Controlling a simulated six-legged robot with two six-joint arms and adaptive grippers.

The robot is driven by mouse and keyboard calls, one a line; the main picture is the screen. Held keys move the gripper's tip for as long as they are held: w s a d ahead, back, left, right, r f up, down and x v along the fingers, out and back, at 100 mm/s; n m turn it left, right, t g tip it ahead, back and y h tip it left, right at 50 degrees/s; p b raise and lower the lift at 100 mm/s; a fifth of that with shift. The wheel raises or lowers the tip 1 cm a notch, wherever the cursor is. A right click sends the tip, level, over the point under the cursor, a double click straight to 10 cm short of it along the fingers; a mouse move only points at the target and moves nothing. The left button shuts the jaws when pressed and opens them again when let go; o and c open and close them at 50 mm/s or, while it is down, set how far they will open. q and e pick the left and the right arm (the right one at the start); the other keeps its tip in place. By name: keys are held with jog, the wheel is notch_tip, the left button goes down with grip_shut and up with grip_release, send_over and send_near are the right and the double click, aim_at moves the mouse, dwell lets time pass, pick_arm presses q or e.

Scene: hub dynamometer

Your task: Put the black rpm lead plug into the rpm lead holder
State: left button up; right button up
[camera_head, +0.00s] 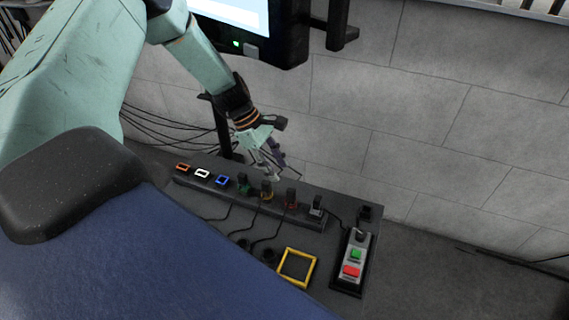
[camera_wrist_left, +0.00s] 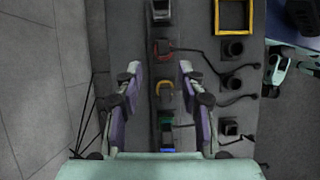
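Several dark plugs stand in a row on a long dark strip (camera_head: 190,181), at frames coloured green, yellow, red and grey. They include the plug at the green frame (camera_head: 243,183), the plug at the yellow frame (camera_head: 267,189), the plug at the red frame (camera_head: 291,199) and the plug at the grey frame (camera_head: 316,208). I cannot tell which is the rpm lead plug. Black square holders with round openings (camera_wrist_left: 232,48) lie beside the strip; I cannot tell which is the rpm one. My left gripper (camera_head: 274,171) is open and empty above the strip; its spread fingers (camera_wrist_left: 158,70) flank the plug row. My right gripper is out of view.
A yellow square frame (camera_head: 283,270) and a control box with green and red buttons (camera_head: 352,262) are on the panel. Thin black leads cross its surface. Orange, white and blue frames (camera_head: 202,173) mark the strip's left end. A grey wall (camera_head: 430,110) stands behind.

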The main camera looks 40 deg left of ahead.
aim_at(288, 188)
pick_arm(q)
jog(key=b+x, duration=0.7)
jog(key=shift+s+a, duration=0.15)
jog(key=shift+s, duration=0.15)
jog(key=shift+b+x, duration=0.75)
jog(key=shift+x, duration=0.35)
grip_shut()
jog(key=shift+r, duration=0.15)
